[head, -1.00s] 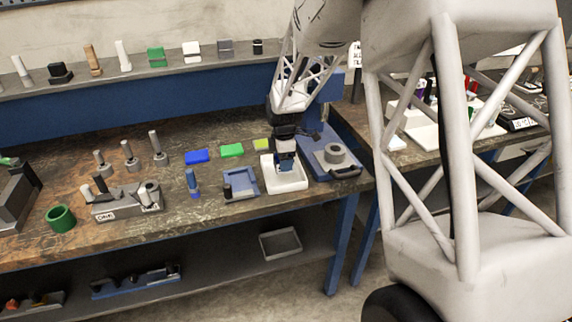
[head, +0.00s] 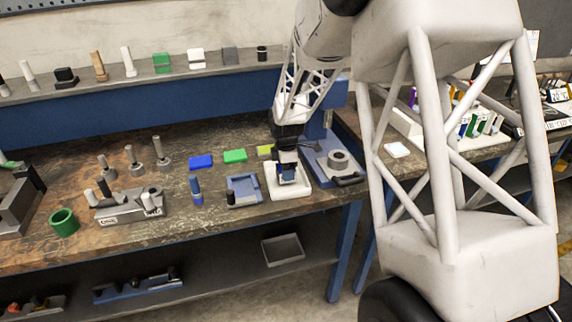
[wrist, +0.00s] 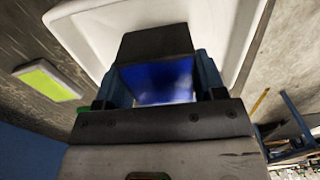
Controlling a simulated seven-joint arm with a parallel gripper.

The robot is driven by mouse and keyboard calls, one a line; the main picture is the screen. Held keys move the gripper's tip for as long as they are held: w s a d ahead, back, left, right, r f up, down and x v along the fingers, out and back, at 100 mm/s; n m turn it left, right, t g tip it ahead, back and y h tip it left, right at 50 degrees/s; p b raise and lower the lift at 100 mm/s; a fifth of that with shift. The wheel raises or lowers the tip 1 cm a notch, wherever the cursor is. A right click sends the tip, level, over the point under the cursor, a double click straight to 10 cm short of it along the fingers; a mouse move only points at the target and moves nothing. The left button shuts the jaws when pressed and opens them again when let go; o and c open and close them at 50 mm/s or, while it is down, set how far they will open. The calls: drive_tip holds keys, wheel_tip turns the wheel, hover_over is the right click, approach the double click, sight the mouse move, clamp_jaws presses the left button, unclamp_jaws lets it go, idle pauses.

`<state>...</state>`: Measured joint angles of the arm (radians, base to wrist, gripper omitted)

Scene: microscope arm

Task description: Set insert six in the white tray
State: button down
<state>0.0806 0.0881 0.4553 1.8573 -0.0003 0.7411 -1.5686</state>
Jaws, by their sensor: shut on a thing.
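My gripper (head: 287,168) points down over the white tray (head: 301,190) near the right end of the bench. In the wrist view, my gripper (wrist: 160,88) is shut on a blue and dark piece (wrist: 155,80), taken as insert six; no number on it is legible. The white tray (wrist: 95,30) spreads behind the piece in that view. The piece's lower end is at or inside the tray; whether it touches the floor cannot be told.
A blue tray (head: 246,188) stands just left of the white tray. A grey-blue stand with a ring (head: 338,160) is close on the right. Blue (head: 201,162), green (head: 235,156) and yellow-green (head: 265,150) blocks lie behind. A blue upright piece (head: 195,188) stands further left.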

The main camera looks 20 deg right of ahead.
drive_tip(key=shift+f, duration=0.45)
drive_tip(key=shift+f, duration=0.1)
drive_tip(key=shift+c, duration=1)
unclamp_jaws()
drive_tip(key=shift+f, duration=0.1)
wheel_tip(320, 180, up, 12)
drive_tip(key=shift+r, duration=0.2)
